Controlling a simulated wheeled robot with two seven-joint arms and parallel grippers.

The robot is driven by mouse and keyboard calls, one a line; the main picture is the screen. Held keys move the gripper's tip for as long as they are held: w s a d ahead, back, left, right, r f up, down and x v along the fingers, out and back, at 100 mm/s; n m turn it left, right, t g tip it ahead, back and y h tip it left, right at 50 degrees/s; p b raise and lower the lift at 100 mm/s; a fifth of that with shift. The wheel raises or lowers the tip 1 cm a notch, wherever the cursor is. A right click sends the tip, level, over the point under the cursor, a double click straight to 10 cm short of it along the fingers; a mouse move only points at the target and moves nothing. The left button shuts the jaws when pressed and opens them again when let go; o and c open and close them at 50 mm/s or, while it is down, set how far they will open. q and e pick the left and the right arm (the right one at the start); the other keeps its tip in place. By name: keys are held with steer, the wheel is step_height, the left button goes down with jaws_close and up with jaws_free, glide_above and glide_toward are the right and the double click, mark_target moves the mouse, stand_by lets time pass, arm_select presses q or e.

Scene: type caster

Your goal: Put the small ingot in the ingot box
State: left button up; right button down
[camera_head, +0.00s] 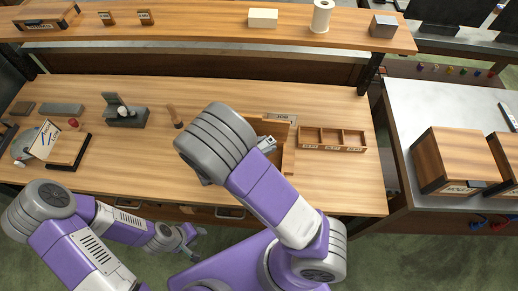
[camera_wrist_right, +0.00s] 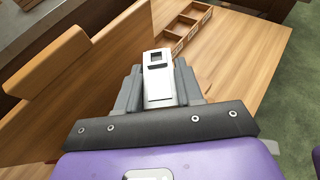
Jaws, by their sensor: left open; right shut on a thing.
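My right gripper (camera_wrist_right: 158,90) is shut on a small silver piece (camera_wrist_right: 156,62) with a dark square recess, likely the small ingot. In the head view the held piece (camera_head: 266,143) shows beside my right wrist, above the bench; most of that gripper is hidden by my arm. A low wooden tray with three compartments (camera_head: 332,149) lies on the bench to its right; it also shows in the wrist view (camera_wrist_right: 175,41). Its front labels are too small to read, so I cannot tell if it is the ingot box. My left gripper (camera_head: 190,238) is open and empty before the bench's front edge.
An upright wooden board or holder (camera_head: 289,150) stands close to my right gripper, left of the tray. Labelled wooden boxes (camera_head: 450,160) stand on the right table. The bench's front right is clear.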

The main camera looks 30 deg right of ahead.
steer(key=shift+s+f+b, duration=0.2)
steer(key=shift+f+b, duration=0.9)
steer(key=shift+f, duration=3.4)
steer(key=shift+f+b, duration=0.45)
steer(key=shift+f, duration=0.2)
steer(key=c, duration=0.7)
jaws_free()
steer(key=shift+r, duration=0.1)
